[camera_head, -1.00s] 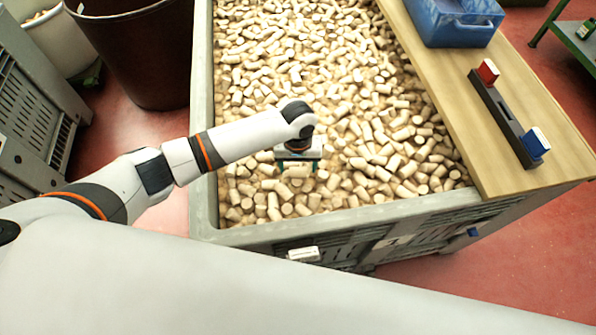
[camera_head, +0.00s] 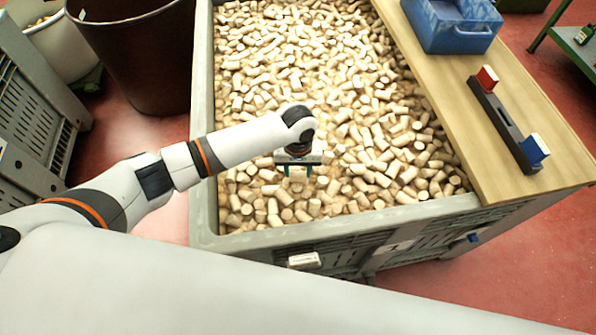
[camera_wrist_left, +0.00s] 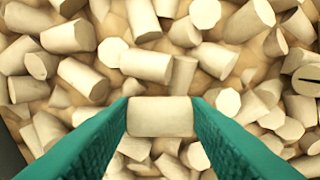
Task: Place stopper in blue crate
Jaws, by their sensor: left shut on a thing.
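My left gripper (camera_head: 298,172) is over the near part of the big grey bin, pointing down. Its green fingers are shut on a cork stopper (camera_wrist_left: 160,116), which lies crosswise between the fingertips in the left wrist view. In the head view this stopper (camera_head: 297,174) shows small between the fingers. It is close above the other corks; I cannot tell whether it still touches them. The blue crate (camera_head: 462,38) stands on the wooden board at the upper right, well away from the gripper. My right gripper is not seen.
Loose cork stoppers (camera_head: 300,80) fill the grey bin (camera_head: 203,130). The wooden board (camera_head: 440,85) lies across its right side. A dark rack with a red and a blue block (camera_head: 505,125) sits on the board. A brown barrel (camera_head: 135,55) stands at the upper left.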

